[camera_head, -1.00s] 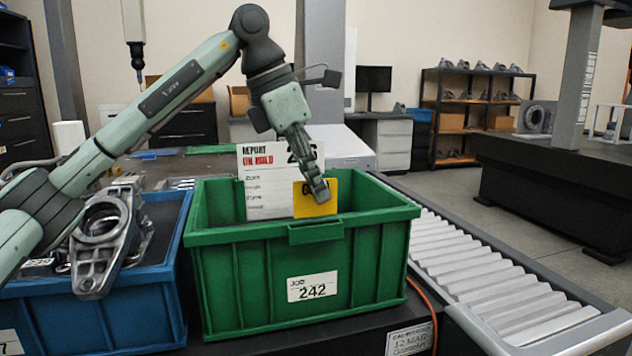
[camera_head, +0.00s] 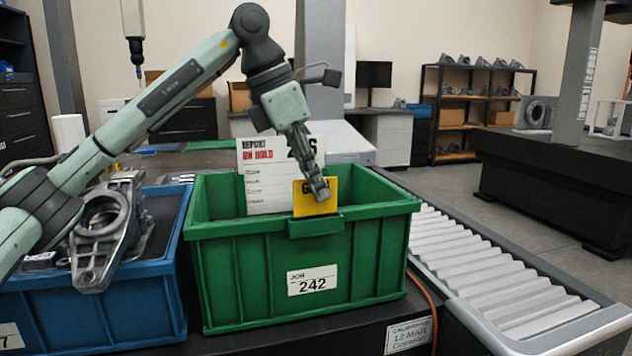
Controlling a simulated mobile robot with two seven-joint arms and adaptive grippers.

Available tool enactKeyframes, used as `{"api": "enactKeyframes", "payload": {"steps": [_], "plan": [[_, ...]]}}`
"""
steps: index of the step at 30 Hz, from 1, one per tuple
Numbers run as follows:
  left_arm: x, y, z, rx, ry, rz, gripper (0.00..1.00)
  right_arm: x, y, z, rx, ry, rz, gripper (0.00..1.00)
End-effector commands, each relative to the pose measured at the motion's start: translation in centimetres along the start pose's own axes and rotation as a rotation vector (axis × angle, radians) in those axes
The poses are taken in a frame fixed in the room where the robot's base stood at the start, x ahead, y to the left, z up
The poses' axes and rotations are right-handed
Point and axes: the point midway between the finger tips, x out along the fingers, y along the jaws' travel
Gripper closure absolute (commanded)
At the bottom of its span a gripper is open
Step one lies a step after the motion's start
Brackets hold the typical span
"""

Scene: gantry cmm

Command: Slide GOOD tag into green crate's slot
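The green crate (camera_head: 265,270) stands at the centre with a white label reading 242 on its front. My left gripper (camera_head: 320,190) points down over the crate's front rim, shut on a yellow tag (camera_head: 314,205) whose lettering is mostly hidden by the fingers. The tag's lower edge is just behind and above the slot holder (camera_head: 316,226) on the front rim; I cannot tell whether it has entered. A white card (camera_head: 265,180) headed REPORT ON HOLD stands upright behind the tag. My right gripper is out of view.
A blue crate (camera_head: 110,312) with a grey metal casting (camera_head: 103,232) stands close on the left, under my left arm. A roller conveyor (camera_head: 490,275) runs along the right. A shelf rack (camera_head: 470,110) and a dark table stand farther back.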

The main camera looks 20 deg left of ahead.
Motion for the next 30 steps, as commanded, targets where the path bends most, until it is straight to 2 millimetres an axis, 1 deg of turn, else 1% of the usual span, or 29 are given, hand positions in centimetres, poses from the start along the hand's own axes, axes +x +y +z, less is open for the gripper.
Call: {"api": "enactKeyframes", "payload": {"steps": [5,18,30], "plan": [[0.0,0.0,0.0,0.000,0.000,0.000,1.00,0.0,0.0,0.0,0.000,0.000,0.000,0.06],[1.1,0.0,-0.5,0.000,0.000,0.000,1.00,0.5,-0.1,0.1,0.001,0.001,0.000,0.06],[1.1,0.0,-0.5,0.000,0.000,0.000,1.00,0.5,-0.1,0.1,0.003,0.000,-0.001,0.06]]}}
